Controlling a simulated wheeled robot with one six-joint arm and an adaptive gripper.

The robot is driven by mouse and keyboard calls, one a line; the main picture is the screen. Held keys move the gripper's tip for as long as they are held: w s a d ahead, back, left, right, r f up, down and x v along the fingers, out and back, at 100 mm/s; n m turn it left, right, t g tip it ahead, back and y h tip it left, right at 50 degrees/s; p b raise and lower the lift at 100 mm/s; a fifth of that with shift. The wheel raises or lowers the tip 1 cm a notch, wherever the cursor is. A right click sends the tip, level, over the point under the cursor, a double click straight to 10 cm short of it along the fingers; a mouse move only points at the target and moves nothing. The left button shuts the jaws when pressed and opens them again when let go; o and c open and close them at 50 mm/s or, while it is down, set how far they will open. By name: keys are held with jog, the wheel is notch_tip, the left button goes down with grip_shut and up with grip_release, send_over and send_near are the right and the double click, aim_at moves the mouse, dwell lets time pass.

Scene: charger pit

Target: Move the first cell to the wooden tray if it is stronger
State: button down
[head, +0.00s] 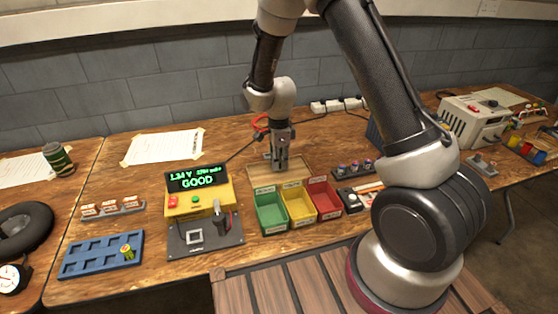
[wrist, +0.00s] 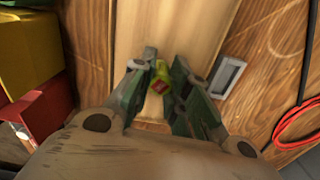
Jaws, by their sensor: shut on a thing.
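My gripper (head: 281,168) is over the wooden tray (head: 300,174) behind the coloured bins. In the wrist view my gripper (wrist: 160,95) is shut on a yellow-green cell (wrist: 159,78) with a red mark, above the pale wood of the tray (wrist: 170,32). I cannot tell whether the cell touches the tray. Another yellow-green cell (head: 127,252) stands in the blue rack (head: 92,264) at the front left. The yellow tester (head: 200,198) shows 1.34 V and GOOD in green; its smaller text is hard to read.
Green (head: 271,214), yellow (head: 299,207) and red (head: 325,201) bins stand just in front of the tray. A dark plate (head: 196,240) with a small upright fixture lies before the tester. A power strip (head: 338,105) and cables are behind.

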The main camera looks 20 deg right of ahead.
jog(key=shift+f, duration=0.7)
dwell(0.7)
jog(key=c, duration=1.3)
grip_release()
jog(key=shift+r, duration=3.5)
